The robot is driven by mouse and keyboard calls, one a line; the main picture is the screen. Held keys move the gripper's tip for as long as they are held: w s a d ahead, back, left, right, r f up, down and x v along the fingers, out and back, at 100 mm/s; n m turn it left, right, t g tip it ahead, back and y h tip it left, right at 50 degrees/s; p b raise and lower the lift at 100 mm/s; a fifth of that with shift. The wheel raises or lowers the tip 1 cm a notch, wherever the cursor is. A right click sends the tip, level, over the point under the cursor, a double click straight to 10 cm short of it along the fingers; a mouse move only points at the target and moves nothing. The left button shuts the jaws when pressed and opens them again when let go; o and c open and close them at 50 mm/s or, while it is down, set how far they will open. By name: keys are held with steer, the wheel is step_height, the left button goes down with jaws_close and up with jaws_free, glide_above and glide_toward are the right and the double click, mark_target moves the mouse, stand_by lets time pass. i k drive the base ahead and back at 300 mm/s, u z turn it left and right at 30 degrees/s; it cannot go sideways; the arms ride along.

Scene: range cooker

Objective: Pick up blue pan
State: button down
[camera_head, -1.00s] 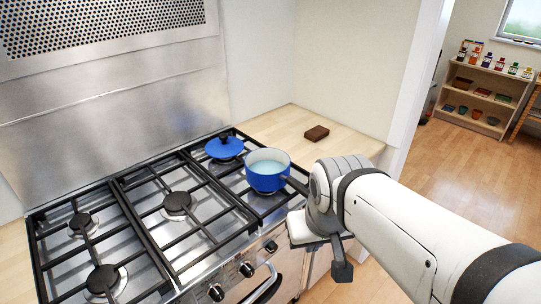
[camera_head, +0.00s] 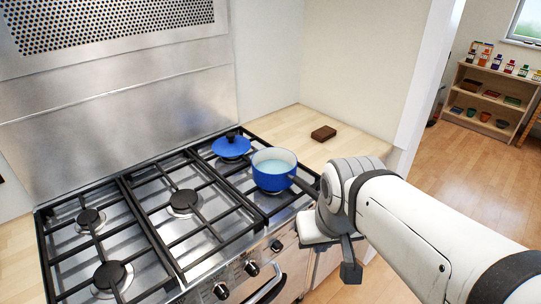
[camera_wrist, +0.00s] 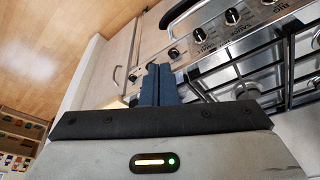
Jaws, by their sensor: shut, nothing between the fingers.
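The blue pan (camera_head: 272,177) stands upright on the right part of the cooker, with a pale inside and a dark handle (camera_head: 304,187) pointing right toward my arm. A blue lid (camera_head: 231,146) with a dark knob lies on the burner behind it. My gripper (camera_head: 351,272) hangs in front of the cooker's right front corner, below and to the right of the pan, apart from it. In the wrist view my gripper's fingers (camera_wrist: 158,72) are together with nothing between them. The pan is not seen in the wrist view.
The range cooker (camera_head: 262,252) has black grates, several burners and front knobs. A wooden counter (camera_head: 345,143) to its right holds a small dark brown block (camera_head: 323,133). A shelf (camera_head: 485,98) with small items stands far right. The floor (camera_head: 465,200) between is clear.

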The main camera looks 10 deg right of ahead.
mark_target(274, 169)
steer(key=u, duration=1.45)
steer(key=k, duration=1.5)
steer(key=z, duration=0.9)
steer(key=i, duration=1.5)
